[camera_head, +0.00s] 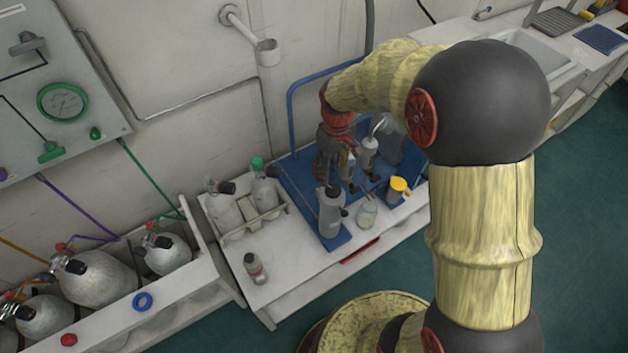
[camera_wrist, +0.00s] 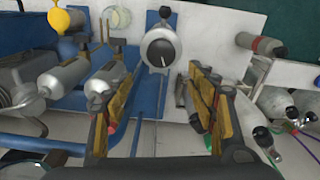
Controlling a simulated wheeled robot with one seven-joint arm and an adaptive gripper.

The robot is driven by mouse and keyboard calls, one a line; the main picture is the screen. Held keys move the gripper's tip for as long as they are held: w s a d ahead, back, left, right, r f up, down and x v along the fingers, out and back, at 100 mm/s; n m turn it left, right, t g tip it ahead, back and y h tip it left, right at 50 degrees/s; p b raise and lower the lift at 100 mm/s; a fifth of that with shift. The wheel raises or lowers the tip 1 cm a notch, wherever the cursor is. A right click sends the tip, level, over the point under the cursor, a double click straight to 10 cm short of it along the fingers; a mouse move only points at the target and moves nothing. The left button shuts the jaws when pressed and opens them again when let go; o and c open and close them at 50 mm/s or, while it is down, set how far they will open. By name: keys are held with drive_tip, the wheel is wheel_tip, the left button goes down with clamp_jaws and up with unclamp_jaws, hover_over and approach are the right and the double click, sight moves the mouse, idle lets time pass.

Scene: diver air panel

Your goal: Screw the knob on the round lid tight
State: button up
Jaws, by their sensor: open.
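A grey upright canister (camera_head: 331,212) stands on the front edge of the blue panel base in the head view. In the wrist view the same canister (camera_wrist: 160,45) shows its round top, with a dark round centre and a black knob-like part at its far side. I cannot tell for certain whether this is the round lid with the knob. My gripper (camera_wrist: 156,88) is open, with its two fingers spread apart and nothing held between them. In the head view my gripper (camera_head: 322,168) hangs over the left part of the blue base, behind the canister.
Grey cylinders (camera_head: 370,152) with black fittings stand on the blue base (camera_head: 300,180).

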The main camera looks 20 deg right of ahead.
sight(333, 189)
drive_tip(key=shift+s+d+n, duration=0.15)
drive_tip(key=shift+s+n, duration=0.15)
drive_tip(key=shift+s, duration=0.3)
drive_tip(key=shift+d+f, duration=0.15)
drive_tip(key=shift+f, duration=0.1)
wheel_tip(333, 189, down, 7)
drive_tip(key=shift+f+b, duration=0.15)
drive_tip(key=shift+b, duration=1.1)
drive_tip(key=shift+c, duration=0.8)
drive_tip(key=c, duration=1)
